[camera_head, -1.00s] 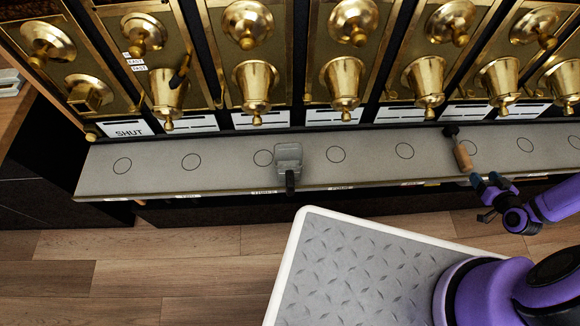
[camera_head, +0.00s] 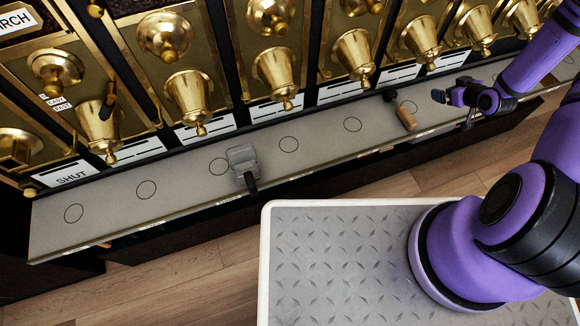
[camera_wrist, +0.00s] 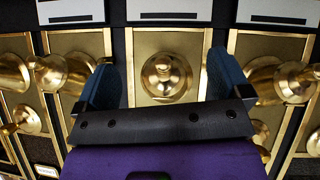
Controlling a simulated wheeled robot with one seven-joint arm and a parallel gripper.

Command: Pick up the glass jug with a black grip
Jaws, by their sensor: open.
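The glass jug with a black grip (camera_head: 241,158) stands on the grey ledge (camera_head: 180,185), left of the picture's middle in the head view. It looks greyish and see-through, and its black grip points toward the front edge. My gripper (camera_head: 437,96) is well to the right of the jug, over the right part of the ledge, and touches nothing that I can see. In the wrist view my gripper (camera_wrist: 165,85) shows two blue fingers spread wide with nothing between them but a brass fitting beyond. The jug is not in the wrist view.
Brass dispensers (camera_head: 188,100) with spouts line the back of the ledge. A wooden-handled tool (camera_head: 405,117) with a dark head lies on the ledge between the jug and my gripper. Circles mark the ledge. Wooden floor (camera_head: 170,290) lies in front.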

